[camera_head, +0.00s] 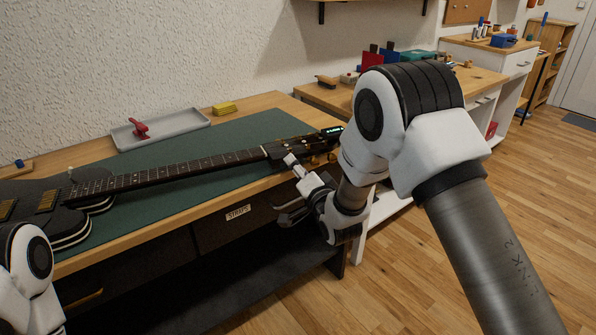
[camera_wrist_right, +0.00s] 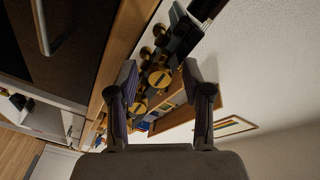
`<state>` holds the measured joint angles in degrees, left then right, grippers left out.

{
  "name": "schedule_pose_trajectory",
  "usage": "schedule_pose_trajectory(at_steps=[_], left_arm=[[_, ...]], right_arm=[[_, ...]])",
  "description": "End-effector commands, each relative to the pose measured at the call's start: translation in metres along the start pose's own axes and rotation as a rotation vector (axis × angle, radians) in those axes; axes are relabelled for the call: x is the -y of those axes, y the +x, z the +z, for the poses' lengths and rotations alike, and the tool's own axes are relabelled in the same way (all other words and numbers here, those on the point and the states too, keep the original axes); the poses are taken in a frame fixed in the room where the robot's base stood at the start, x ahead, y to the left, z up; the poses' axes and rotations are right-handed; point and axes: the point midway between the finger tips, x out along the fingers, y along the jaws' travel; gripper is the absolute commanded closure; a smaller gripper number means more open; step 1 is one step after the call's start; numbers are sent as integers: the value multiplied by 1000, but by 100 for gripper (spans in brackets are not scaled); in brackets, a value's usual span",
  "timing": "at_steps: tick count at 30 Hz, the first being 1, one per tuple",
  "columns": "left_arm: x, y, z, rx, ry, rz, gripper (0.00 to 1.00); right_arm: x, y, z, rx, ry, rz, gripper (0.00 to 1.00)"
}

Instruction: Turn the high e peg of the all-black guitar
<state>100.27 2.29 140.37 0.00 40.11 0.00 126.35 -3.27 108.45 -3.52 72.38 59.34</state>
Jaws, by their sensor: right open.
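The all-black guitar (camera_head: 160,176) lies on the green mat with its body at the left and its headstock (camera_head: 287,149) at the right. Gold tuning pegs (camera_head: 318,158) line the near edge of the headstock. In the right wrist view, a gold peg (camera_wrist_right: 158,78) shows between the fingers, with other gold pegs above and below it. I cannot tell which is the high e peg. My right gripper (camera_head: 290,186) is open beside the headstock; it also shows in the right wrist view (camera_wrist_right: 160,76). I cannot tell whether it touches a peg. My left gripper is out of view.
A clip with a lit display (camera_head: 332,131) sits on the headstock's end. The green mat (camera_head: 185,200) covers the wooden bench. A drawer front (camera_head: 225,222) is below the bench top.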

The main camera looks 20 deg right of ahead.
Motion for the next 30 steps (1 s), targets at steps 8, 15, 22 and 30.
schedule_pose_trajectory(at_steps=[8,15,22,30], left_arm=[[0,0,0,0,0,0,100],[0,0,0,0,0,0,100],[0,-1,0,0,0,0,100],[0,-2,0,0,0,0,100]], right_arm=[[0,0,0,1,0,1,100],[-1,-1,0,1,-2,1,100],[-1,-1,0,1,-42,2,100],[-1,-1,0,2,-191,2,100]])
